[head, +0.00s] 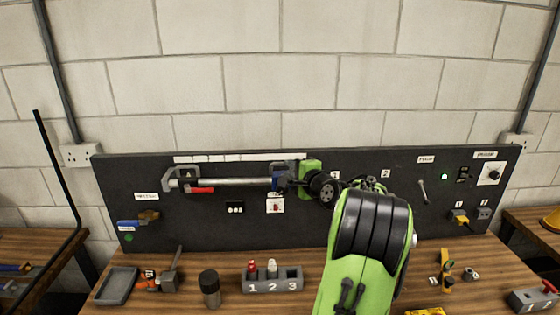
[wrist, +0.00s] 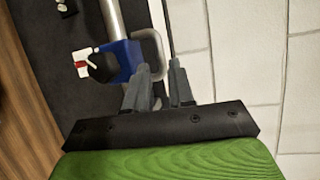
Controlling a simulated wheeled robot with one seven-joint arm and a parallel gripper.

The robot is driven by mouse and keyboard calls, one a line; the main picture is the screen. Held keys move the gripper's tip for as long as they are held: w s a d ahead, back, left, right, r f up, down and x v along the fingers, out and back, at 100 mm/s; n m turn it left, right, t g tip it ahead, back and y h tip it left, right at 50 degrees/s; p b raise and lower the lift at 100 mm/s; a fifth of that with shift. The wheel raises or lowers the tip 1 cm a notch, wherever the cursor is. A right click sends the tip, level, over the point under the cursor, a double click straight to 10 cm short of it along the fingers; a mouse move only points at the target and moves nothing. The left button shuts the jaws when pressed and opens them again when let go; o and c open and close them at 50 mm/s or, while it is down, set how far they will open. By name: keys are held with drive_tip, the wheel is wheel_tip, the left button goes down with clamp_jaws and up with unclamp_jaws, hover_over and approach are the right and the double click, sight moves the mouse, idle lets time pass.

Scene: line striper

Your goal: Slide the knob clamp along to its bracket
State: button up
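In the head view the blue clamp (head: 279,181) sits near the right end of the rail (head: 235,181), partly hidden by my gripper. A grey bracket (head: 173,182) with a red lever (head: 201,190) stands at the rail's left end. My gripper (wrist: 158,72) has its fingers apart beside the blue block. The loop's end appears between the fingertips; contact cannot be told.
The rail is mounted on a black panel (head: 140,180) against a brick wall. The bench holds a numbered grey block (head: 272,282), a black cylinder (head: 210,286) and a grey tray (head: 117,285). Blue-handled valve (head: 130,225) is lower left.

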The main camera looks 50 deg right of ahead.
sight(282, 164)
drive_tip(key=p+x, duration=0.1)
drive_tip(key=x, duration=0.5)
drive_tip(key=shift+s, duration=0.1)
clamp_jaws()
